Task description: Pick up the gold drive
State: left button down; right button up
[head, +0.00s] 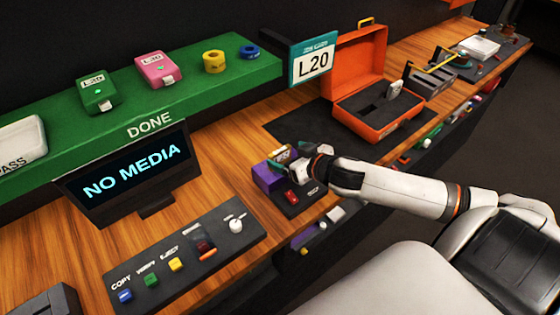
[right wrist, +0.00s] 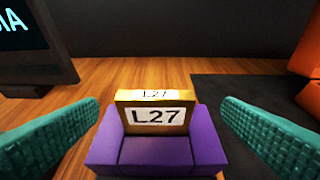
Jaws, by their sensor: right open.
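The gold drive (right wrist: 157,115), labelled L27, stands upright in a purple holder (right wrist: 155,152) in the right wrist view. Its lower part is hidden inside the holder. My right gripper (right wrist: 155,113) is open, with one teal finger on each side of the drive and visible gaps between. In the head view my right gripper (head: 293,155) is over the purple holder (head: 267,178) and mostly hides the drive. My left gripper is in neither view.
A screen (head: 130,178) reading NO MEDIA stands left of the holder. A button panel (head: 190,257) lies in front of it. An open orange case (head: 375,127) sits on a dark mat to the right. A green DONE shelf (head: 190,78) runs along the back.

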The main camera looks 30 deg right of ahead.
aim_at(281, 152)
jog(key=w, duration=0.2)
jog(key=w+p, duration=0.1)
jog(key=shift+w+a+f, duration=0.1)
jog(key=shift+a+f, duration=0.25)
jog(key=shift+f, duration=0.05)
jog(key=shift+w+f, duration=0.35)
jog(key=c, duration=1.1)
jog(key=shift+r, duration=0.1)
jog(key=shift+c, duration=0.2)
